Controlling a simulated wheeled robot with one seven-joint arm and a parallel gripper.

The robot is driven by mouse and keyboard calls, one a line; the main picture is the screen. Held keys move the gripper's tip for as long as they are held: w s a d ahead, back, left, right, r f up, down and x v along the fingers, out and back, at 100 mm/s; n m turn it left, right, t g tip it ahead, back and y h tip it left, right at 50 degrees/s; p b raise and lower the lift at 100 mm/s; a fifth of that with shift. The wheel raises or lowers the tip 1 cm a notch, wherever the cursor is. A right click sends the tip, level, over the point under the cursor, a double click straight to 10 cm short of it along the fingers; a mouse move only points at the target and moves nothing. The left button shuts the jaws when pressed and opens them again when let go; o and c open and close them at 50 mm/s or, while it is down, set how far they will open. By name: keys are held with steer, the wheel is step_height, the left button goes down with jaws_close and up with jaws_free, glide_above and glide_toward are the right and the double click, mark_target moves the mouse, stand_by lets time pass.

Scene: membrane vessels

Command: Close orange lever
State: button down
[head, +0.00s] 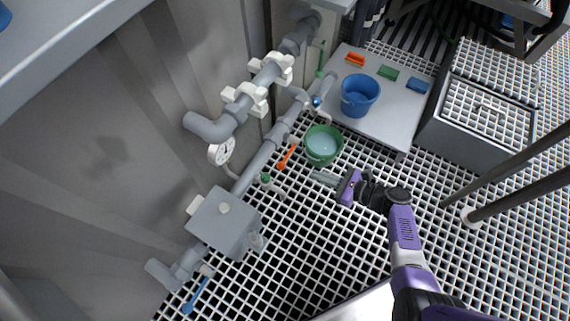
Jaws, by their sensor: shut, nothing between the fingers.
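The orange lever (287,158) is a slim handle on the grey pipe (262,158), left of the green bucket (323,145). It slants down and to the left, away from its valve. My gripper (316,177) is to the right of the lever and just below the green bucket, with its fingers pointing left. It is shut and empty, and it appears apart from the lever. Its exact height against the lever cannot be told.
A blue lever (196,294) sits lower on the pipe, near a grey box (224,222). A pressure gauge (221,151) is on the upper pipe. Open grating floor surrounds my gripper.

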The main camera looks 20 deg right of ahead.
mark_target(289, 154)
steer(key=b+x, duration=0.5)
steer(key=x, duration=0.5)
steer(key=shift+a+r+p, duration=0.1)
steer(key=shift+r+p, duration=0.4)
steer(key=shift+r, duration=1.45)
